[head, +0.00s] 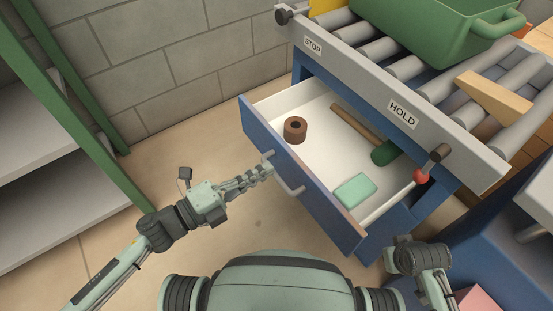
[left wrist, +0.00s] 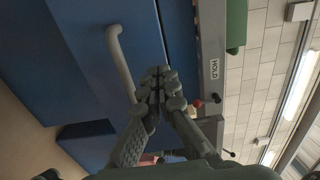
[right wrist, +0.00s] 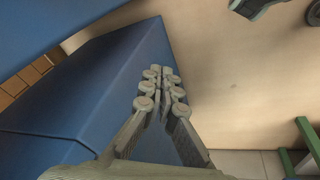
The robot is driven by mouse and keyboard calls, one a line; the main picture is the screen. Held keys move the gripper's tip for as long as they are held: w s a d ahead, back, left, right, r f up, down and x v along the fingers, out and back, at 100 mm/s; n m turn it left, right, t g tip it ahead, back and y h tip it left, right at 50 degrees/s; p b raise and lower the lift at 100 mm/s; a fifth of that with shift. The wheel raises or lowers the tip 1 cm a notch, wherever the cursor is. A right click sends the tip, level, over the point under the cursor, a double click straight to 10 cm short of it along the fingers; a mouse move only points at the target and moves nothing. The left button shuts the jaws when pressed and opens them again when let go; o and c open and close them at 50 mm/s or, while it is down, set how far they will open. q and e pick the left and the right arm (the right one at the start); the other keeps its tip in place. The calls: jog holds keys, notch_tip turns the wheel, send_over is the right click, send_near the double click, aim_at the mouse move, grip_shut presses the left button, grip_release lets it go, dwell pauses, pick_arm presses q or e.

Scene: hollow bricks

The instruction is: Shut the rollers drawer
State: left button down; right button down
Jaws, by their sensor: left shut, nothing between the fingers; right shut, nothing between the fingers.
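The drawer (head: 258,118) under the roller conveyor stands pulled out, its blue front and grey bar handle (head: 289,185) facing lower left. Its white inside holds a brown ring (head: 295,129), a brown rod (head: 356,123), a dark green piece (head: 384,153) and a pale green block (head: 355,190). My left gripper (head: 268,169) is shut and empty at the handle's far end. In the left wrist view its fingertips (left wrist: 158,78) are beside the handle (left wrist: 119,62); I cannot tell whether they touch. My right gripper (right wrist: 165,78) is shut and empty near a blue surface.
The conveyor's grey side rail (head: 360,82) carries STOP and HOLD labels and a red-knobbed lever (head: 421,177). A green crate (head: 440,28) sits on the rollers. A green-framed shelf (head: 55,95) stands at the left. The floor (head: 240,225) between shelf and drawer is clear.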

aim_at(288, 156)
pick_arm(q)
jog(key=x, duration=0.2)
jog(key=shift+w+d, duration=0.25)
jog(key=shift+w, duration=0.05)
jog(key=shift+w+d, duration=0.2)
jog(key=shift+d, duration=0.1)
jog(key=shift+w+d, duration=0.15)
jog(key=shift+d, duration=0.1)
pick_arm(e)
jog(key=shift+s+f, duration=0.15)
jog(key=shift+f, duration=0.8)
